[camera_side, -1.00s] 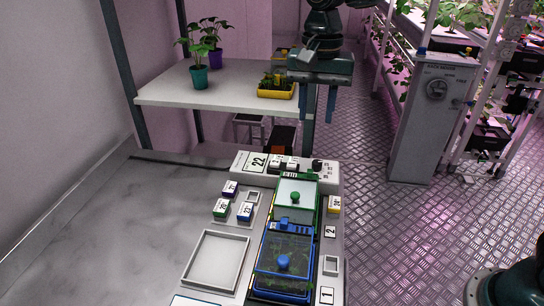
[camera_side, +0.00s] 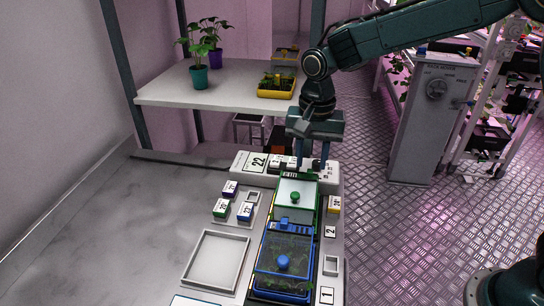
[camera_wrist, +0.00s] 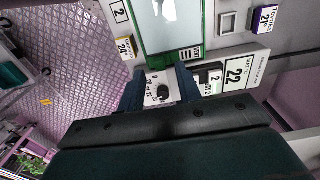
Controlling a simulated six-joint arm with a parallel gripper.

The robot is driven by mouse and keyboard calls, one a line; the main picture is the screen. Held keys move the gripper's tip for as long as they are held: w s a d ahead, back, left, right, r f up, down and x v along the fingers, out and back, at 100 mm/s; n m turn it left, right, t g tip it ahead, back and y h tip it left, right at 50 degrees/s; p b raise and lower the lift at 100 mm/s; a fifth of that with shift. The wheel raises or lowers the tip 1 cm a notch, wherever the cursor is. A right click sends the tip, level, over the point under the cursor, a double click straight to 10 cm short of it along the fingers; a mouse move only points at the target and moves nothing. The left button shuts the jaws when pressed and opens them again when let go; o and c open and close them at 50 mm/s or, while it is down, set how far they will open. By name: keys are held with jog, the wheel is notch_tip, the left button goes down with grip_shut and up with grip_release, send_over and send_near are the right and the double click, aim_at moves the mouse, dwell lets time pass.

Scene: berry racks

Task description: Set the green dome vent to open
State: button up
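The green dome (camera_side: 297,190) is a pale, see-through cover with a green frame and a green knob on top. It stands at the back of the tray row, behind the blue dome (camera_side: 284,262). Its vent (camera_wrist: 190,53) shows in the wrist view as a small slatted patch on the green end. I cannot tell its setting. My gripper (camera_side: 312,164) points down just behind the green dome, over the white panel. In the wrist view its two fingers (camera_wrist: 160,88) are apart with nothing held.
The white panel (camera_side: 240,161) carries a "22" label and small numbered blocks. Numbered blocks (camera_side: 245,211) and an empty tray (camera_side: 188,270) lie left of the domes. A shelf (camera_side: 160,88) with potted plants stands behind. The left of the bench is clear.

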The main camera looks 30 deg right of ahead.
aim_at(310, 174)
jog(key=shift+f, duration=1.2)
grip_shut()
